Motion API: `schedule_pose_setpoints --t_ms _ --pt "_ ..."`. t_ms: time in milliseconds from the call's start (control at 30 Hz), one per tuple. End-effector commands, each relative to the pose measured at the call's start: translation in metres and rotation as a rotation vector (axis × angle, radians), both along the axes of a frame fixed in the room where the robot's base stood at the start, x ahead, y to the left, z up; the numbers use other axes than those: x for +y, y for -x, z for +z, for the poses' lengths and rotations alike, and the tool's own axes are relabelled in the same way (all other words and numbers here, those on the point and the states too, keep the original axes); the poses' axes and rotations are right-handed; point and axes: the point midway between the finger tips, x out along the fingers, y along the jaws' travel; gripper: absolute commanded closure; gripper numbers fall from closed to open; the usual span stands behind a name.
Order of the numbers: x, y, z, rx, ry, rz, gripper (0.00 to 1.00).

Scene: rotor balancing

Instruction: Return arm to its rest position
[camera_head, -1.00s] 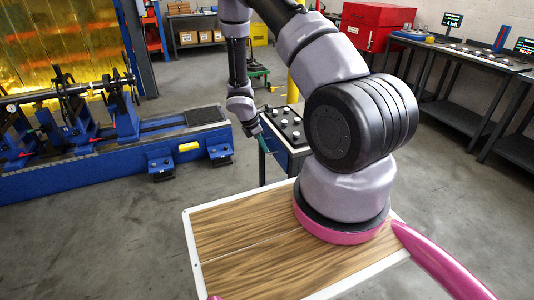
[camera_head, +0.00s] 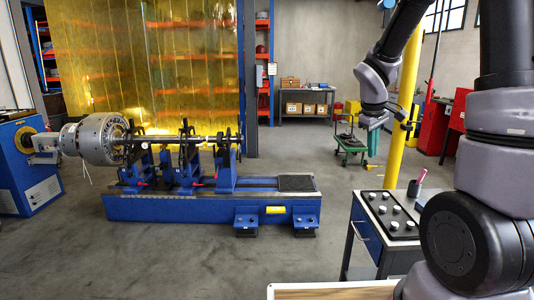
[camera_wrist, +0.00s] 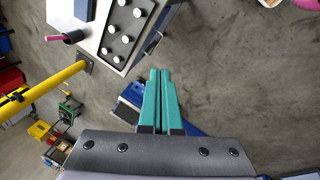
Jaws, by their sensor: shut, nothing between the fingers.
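My gripper (camera_head: 373,143) shows in the head view as teal fingers pointing down, at the right of the picture. The grey arm bends down to it from the upper right. In the wrist view the two teal fingers (camera_wrist: 161,75) lie side by side, shut, with nothing held. In the head view the gripper hangs apart from everything, in front of the yellow post and above the level of the cart top.
A blue cart (camera_head: 374,240) with a black tray of several white-topped pieces (camera_head: 393,211) stands near my arm. The blue balancing machine (camera_head: 165,207) carries a rotor (camera_head: 93,139) at left. A yellow post (camera_head: 403,110) and green trolley (camera_head: 349,146) stand behind. Floor between machine and cart is clear.

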Motion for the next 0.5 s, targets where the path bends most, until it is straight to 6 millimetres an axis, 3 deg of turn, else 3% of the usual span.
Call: schedule_pose_setpoints --t_ms 33,200,500 --pt "0.002 0.012 0.023 -0.044 -0.038 -0.06 1.0" --pt "0.013 0.056 0.079 -0.153 -0.183 -0.266 1.0" --pt "0.042 0.142 0.149 -0.308 -0.484 -0.562 1.0"
